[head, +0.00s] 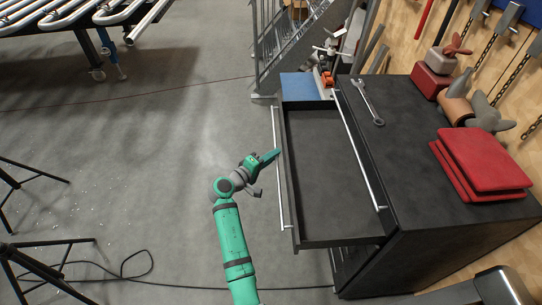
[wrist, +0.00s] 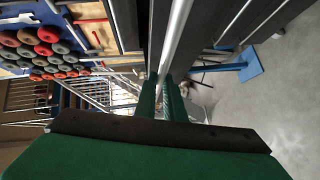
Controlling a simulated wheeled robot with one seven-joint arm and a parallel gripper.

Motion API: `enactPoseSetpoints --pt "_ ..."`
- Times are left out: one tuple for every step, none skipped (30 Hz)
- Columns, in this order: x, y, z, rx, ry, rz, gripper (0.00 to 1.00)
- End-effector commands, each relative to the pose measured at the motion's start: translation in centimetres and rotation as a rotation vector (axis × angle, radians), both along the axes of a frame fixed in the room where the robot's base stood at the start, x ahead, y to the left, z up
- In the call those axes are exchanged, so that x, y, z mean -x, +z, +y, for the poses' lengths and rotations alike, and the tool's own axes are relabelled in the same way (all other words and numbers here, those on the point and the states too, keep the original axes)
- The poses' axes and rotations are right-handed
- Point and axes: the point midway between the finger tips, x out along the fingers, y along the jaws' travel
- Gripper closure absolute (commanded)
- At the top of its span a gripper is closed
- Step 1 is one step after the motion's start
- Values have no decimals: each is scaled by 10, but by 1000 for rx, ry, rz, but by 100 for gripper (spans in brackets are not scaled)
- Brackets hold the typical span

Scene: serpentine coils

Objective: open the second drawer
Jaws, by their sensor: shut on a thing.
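A dark tool cabinet (head: 440,165) stands at right in the head view. One drawer (head: 325,180) is pulled far out to the left, its empty dark inside showing. It lies below a shut top drawer that has its own long silver handle (head: 358,145). The open drawer's silver bar handle (head: 280,200) runs along its front. My gripper (head: 274,157) is at this handle, shut on it near the middle. In the wrist view, my green fingers (wrist: 163,100) are on either side of the silver bar (wrist: 176,40). The exact contact is partly hidden.
A wrench (head: 368,102) and red pads (head: 480,165) lie on the cabinet top. Metal stairs (head: 290,45) stand behind. Black stand legs (head: 40,240) are at lower left, with a cable on the floor. The floor left of my arm is mostly clear.

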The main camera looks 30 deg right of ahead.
Motion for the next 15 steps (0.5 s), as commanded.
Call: enactPoseSetpoints --pt "1 -2 -1 -2 -3 2 100" --pt "2 -2 -1 -2 -3 2 100" --pt "2 -2 -1 -2 -3 2 100" --pt "2 -2 -1 -2 -3 2 100" --pt "2 -2 -1 -2 -3 2 100" --pt "2 -2 -2 -2 -3 2 100" --pt "2 -2 -2 -2 -3 2 100" --pt "2 -2 -2 -2 -3 2 100" --pt "2 -2 -2 -2 -3 2 82" --pt "2 -2 -2 -2 -3 2 74" --pt "1 -2 -2 -1 -3 2 72" --pt "1 -1 -1 -1 -3 2 72" --pt "1 -1 -1 -1 -3 2 72" --pt "1 -1 -1 -1 -2 2 72" --pt "1 -1 -1 -1 -2 2 72"
